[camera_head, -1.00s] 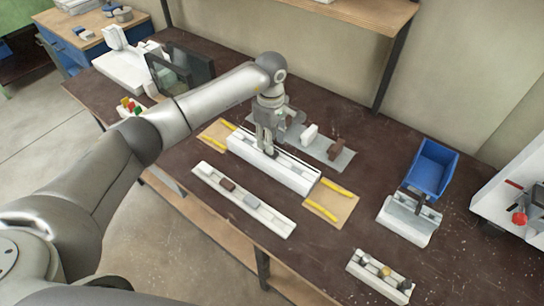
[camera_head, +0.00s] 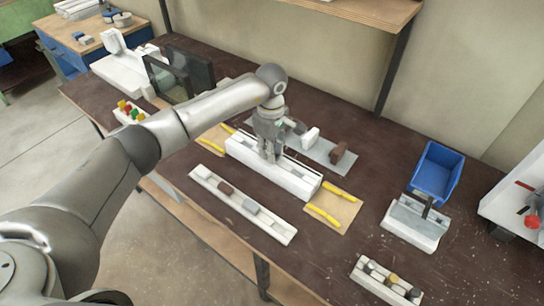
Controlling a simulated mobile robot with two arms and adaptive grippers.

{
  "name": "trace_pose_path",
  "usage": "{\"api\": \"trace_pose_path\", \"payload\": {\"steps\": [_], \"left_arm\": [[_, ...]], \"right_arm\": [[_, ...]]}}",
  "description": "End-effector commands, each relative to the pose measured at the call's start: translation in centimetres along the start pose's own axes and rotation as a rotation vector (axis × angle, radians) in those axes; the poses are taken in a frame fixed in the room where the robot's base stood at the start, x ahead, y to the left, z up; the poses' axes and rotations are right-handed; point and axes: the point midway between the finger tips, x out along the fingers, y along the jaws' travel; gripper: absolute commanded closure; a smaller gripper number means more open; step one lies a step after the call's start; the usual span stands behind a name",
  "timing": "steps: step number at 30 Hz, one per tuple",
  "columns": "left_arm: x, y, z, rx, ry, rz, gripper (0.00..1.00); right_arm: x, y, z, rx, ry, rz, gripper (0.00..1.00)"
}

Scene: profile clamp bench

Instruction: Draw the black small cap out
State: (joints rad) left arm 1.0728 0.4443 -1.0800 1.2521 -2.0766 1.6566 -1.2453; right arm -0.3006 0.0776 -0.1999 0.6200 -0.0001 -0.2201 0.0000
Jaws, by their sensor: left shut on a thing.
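My left gripper (camera_head: 269,157) comes down over the long white profile block (camera_head: 295,179) in the middle of the bench. Its fingers are shut at the slot along the block's top. The black small cap is between the fingertips and almost wholly hidden by them. I cannot tell how deep it sits in the slot. My right gripper is not in view.
A white rail (camera_head: 270,222) with a brown and a grey piece lies in front. A small white rack (camera_head: 375,287) with caps stands front right. A blue bin (camera_head: 438,172) and a grey-white fixture (camera_head: 408,226) stand right. Yellow bars (camera_head: 322,215) lie on a tan mat.

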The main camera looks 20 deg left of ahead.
Motion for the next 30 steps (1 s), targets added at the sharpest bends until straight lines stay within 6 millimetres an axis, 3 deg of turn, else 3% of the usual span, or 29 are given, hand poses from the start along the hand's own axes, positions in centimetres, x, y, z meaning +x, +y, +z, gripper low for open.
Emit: {"api": "trace_pose_path", "payload": {"steps": [30], "left_arm": [[-1.4,0.0,0.0,0.000,0.000,0.000,1.00]], "right_arm": [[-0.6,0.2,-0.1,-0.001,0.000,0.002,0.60]]}}
